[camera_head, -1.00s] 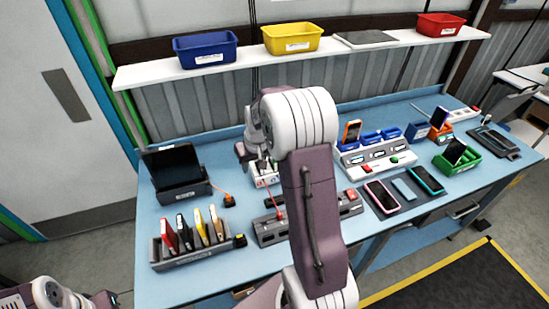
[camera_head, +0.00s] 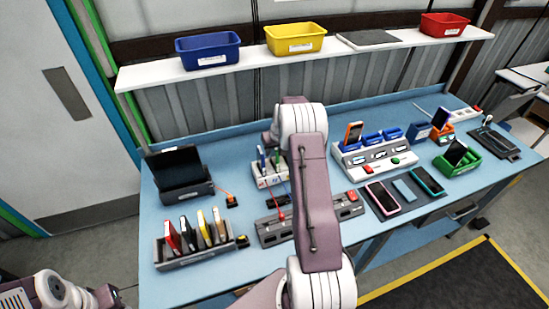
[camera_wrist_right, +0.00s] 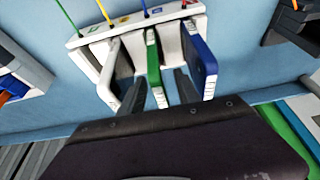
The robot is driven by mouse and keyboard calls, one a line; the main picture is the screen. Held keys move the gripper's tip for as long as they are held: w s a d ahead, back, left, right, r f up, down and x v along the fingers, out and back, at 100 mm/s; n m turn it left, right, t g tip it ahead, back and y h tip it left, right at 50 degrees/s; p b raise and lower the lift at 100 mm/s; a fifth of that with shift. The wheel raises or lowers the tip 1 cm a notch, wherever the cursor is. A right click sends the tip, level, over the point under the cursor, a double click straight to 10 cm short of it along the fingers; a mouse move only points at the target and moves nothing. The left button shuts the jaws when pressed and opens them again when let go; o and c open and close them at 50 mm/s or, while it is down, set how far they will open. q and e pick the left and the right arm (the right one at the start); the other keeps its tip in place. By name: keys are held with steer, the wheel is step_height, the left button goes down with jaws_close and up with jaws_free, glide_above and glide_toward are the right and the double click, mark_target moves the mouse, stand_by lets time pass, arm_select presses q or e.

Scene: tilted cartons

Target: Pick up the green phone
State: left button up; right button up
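The green phone (camera_wrist_right: 154,70) stands on edge in a white slotted rack (camera_wrist_right: 176,14), between a white phone (camera_wrist_right: 110,72) and a blue phone (camera_wrist_right: 200,62). My right gripper (camera_wrist_right: 158,88) is open in the right wrist view, one dark finger on each side of the green phone, with gaps that look unclosed. In the head view the white rack (camera_head: 268,181) stands mid-bench with the green phone (camera_head: 262,157) and blue phone (camera_head: 276,159) upright. My right arm covers the right gripper there. My left gripper is not clearly visible; only left arm parts show at lower left.
A grey rack (camera_head: 195,256) of several cards or phones stands front left. A grey power block (camera_head: 270,234) is in front of the white rack. A dark tablet stand (camera_head: 185,195) is to its left. A pink-edged phone (camera_head: 381,198) and a teal-edged phone (camera_head: 427,181) lie right.

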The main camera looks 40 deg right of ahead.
steer(key=shift+x, duration=1)
steer(key=shift+d+f, duration=0.1)
steer(key=shift+f, duration=0.2)
steer(key=shift+r, duration=0.1)
jaws_close()
arm_select(q)
steer(key=shift+r, duration=0.55)
arm_select(e)
steer(key=shift+w, duration=0.1)
